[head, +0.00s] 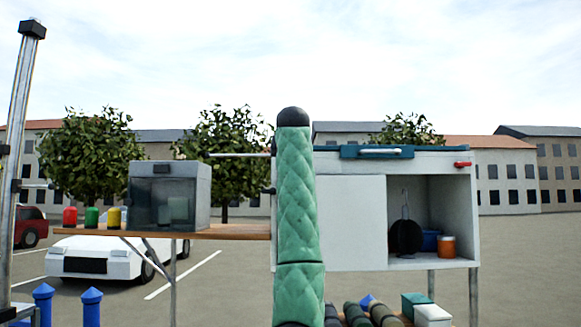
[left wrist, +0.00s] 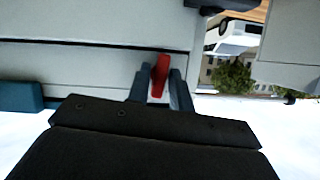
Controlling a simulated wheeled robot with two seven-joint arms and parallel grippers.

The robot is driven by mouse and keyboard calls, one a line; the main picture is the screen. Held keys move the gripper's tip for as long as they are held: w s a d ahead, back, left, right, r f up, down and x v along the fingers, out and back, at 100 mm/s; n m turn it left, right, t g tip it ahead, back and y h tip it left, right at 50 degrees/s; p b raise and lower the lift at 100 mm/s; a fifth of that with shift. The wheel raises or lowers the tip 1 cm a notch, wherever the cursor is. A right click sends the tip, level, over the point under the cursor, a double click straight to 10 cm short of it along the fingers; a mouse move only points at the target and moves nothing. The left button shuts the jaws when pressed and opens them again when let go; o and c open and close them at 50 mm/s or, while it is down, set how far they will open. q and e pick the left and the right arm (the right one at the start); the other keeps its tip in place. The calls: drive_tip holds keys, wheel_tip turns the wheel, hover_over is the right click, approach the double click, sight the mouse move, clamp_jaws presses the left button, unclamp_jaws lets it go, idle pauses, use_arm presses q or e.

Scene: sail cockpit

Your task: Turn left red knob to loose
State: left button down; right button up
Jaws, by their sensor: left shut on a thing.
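The left red knob (left wrist: 161,75) shows in the left wrist view, on the edge of a grey-white panel. It is a small red lever, slightly slanted in that picture. My left gripper (left wrist: 160,86) has its two dark fingers on either side of it and is shut on it. In the head view this knob and my left gripper are hidden, with a green quilted column in front of the cabinet's left part. Another red knob (head: 462,164) shows at the cabinet's upper right edge. My right gripper is in neither view.
The white cabinet (head: 351,223) has an open right compartment with a dark round item and an orange tub (head: 447,246). A teal lid bar (head: 377,152) lies on top. Left is a wooden shelf (head: 240,231) with a glass-fronted box (head: 170,196) and coloured jars. The green quilted column (head: 296,200) blocks the middle.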

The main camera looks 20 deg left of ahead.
use_arm(q)
drive_tip(key=shift+f+n+h, duration=0.15)
drive_tip(key=shift+n+h, duration=0.25)
drive_tip(key=shift+n, duration=0.1)
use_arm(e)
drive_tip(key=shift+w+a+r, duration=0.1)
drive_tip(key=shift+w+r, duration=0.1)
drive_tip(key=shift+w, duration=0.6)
use_arm(q)
drive_tip(key=c, duration=1.5)
unclamp_jaws()
drive_tip(key=shift+o, duration=0.3)
drive_tip(key=shift+w, duration=0.1)
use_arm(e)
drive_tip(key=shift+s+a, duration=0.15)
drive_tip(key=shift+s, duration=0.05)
use_arm(q)
drive_tip(key=shift+b, duration=0.3)
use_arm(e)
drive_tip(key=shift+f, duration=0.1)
